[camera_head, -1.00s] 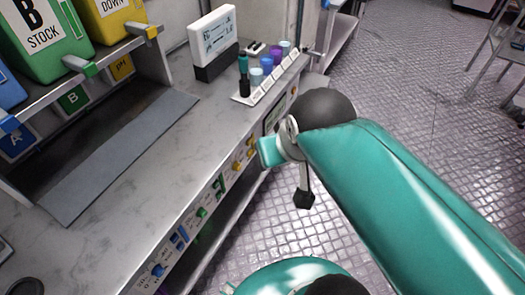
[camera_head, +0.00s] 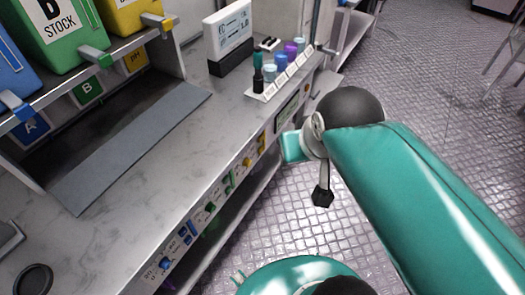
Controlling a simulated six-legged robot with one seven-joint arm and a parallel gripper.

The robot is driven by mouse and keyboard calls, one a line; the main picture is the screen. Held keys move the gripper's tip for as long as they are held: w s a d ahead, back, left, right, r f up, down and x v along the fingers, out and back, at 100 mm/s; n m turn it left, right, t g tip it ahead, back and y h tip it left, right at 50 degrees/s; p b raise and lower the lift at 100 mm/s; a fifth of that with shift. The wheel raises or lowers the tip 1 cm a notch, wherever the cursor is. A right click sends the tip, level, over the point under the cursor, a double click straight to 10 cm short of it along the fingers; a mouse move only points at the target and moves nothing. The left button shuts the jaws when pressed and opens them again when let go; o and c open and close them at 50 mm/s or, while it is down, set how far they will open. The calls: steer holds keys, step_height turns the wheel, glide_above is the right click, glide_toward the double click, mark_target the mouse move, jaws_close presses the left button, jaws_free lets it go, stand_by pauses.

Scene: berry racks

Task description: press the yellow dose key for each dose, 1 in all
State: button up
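The front edge of the marble bench carries a row of coloured keys. Two small yellow parts sit toward its far end: one yellow key (camera_head: 246,162) and another yellow part (camera_head: 261,138) just beyond it. Green keys (camera_head: 228,184) and blue keys (camera_head: 185,235) are nearer. Their labels are too small to read. My teal arm comes in from the right, bent at a dark round joint. A dark end piece (camera_head: 322,195) hangs below this joint, over the floor and right of the panel, apart from the keys. I cannot make out its fingers.
On the bench (camera_head: 120,218) stand a white display (camera_head: 228,32) and a white rack (camera_head: 270,92) with several small coloured cups. Green (camera_head: 62,35) and yellow bins sit on the shelf at left. A grey mat (camera_head: 135,145) lies below. The tiled floor at right is open.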

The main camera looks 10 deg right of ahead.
jaws_close()
stand_by(1.4)
